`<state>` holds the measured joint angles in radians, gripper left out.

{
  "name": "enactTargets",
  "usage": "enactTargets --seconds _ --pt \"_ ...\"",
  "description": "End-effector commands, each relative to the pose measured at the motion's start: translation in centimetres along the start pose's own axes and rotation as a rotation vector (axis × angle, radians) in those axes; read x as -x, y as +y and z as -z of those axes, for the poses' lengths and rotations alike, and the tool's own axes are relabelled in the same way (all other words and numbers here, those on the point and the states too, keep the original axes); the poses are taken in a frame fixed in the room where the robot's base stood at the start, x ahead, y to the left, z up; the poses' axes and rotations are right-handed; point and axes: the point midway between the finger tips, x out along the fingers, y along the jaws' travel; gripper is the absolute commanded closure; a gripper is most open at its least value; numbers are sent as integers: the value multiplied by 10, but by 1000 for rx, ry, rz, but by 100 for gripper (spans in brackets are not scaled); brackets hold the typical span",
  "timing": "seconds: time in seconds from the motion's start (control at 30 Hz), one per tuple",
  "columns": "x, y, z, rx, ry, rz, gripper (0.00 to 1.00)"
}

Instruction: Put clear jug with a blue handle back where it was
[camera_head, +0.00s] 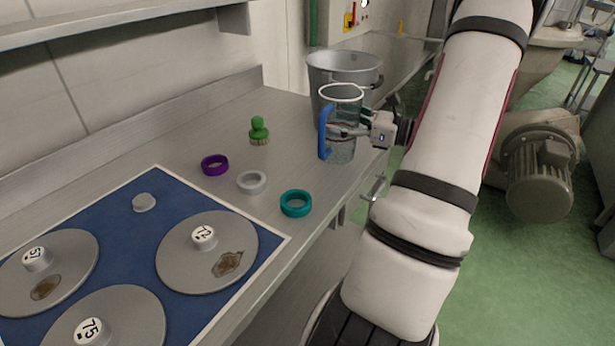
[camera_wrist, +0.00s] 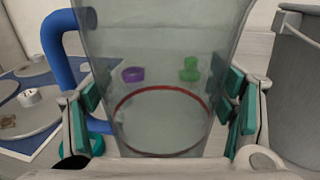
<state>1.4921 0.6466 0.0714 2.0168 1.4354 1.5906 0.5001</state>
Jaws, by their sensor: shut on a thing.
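The clear jug (camera_head: 343,148) with a blue handle (camera_head: 324,132) stands upright at the right part of the steel counter, in front of the grey pot. My gripper (camera_head: 352,128) is shut on the jug's body from the right. In the wrist view the jug (camera_wrist: 165,60) fills the middle, between the teal finger pads of my gripper (camera_wrist: 165,105). Its blue handle (camera_wrist: 58,50) is on the left there. A red ring shows around the jug's lower part. I cannot tell whether the jug's base touches the counter.
A large grey pot (camera_head: 322,70) stands behind the jug. A blue mat (camera_head: 128,212) with grey discs covers the near counter.

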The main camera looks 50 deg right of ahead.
Motion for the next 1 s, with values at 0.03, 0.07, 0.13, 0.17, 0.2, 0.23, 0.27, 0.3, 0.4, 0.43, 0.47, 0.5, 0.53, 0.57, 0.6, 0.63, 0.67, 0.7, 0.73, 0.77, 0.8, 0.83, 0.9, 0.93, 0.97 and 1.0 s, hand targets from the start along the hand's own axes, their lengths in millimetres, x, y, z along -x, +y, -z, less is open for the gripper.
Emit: enactTargets --seconds 0.03,0.07,0.13,0.17,0.2,0.23,0.27,0.3,0.4,0.43,0.47,0.5,0.53,0.57,0.6,0.63,0.67,0.7,0.73,0.77,0.8,0.83,0.9,0.93,0.97,1.0 --pt "20 -5 10 2 0 19 84" --pt "31 -5 11 2 -1 25 84" --pt "52 -4 15 0 -2 36 84" --pt "59 -4 16 -1 -1 39 84" --pt "68 -3 17 -1 -2 45 84" --pt "73 -2 18 -2 -2 46 84" --pt "78 -2 18 -2 -2 49 84" --pt "82 -1 19 -2 -3 51 84" --pt "81 -1 19 -1 -3 52 84" --pt "78 -2 20 -1 -3 51 84" --pt "73 -3 20 -1 -4 50 84" --pt "65 -4 21 -2 -3 49 84" --pt "58 -6 21 -2 -4 48 84" --pt "51 -7 22 -1 -4 49 84" --pt "41 -10 23 -1 -3 48 84" --pt "34 -11 23 -1 -4 48 84" --pt "27 -13 24 -1 -3 49 84" --pt "17 -16 25 -1 -4 49 84" --pt "10 -17 26 -1 -4 49 84" --pt "3 -19 26 -1 -4 48 84" --pt "-6 -21 27 -1 -4 50 84" --pt "-12 -23 28 -1 -4 50 84" --pt "-24 -26 29 -2 -3 51 84" --pt "-28 -27 29 -2 -3 52 84" --pt "-32 -28 30 -2 -4 52 84" --pt "-36 -29 30 -2 -3 52 84"
